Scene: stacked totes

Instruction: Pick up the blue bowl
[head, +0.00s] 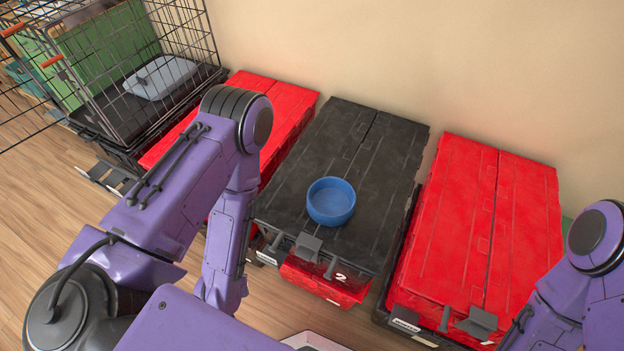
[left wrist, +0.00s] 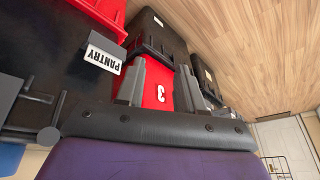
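The blue bowl (head: 331,201) sits upright on the black lid of the middle tote (head: 375,150), near its front edge. A sliver of blue at the lower left corner of the left wrist view (left wrist: 9,158) appears to be the same bowl. My left gripper (left wrist: 158,78) is open, its two grey fingers apart with nothing between them. It is beside the totes, facing a red tote front marked 3. In the head view my left forearm hangs left of the bowl and the gripper itself is hidden. My right gripper is out of view; only my right arm shows at the right edge.
Red-lidded totes stand left (head: 290,100) and right (head: 475,230) of the middle stack. A wire crate (head: 190,40) holding a grey-blue cushion is at the upper left. A beige wall is behind. The lid around the bowl is clear. Wood floor (head: 60,190) shows in front.

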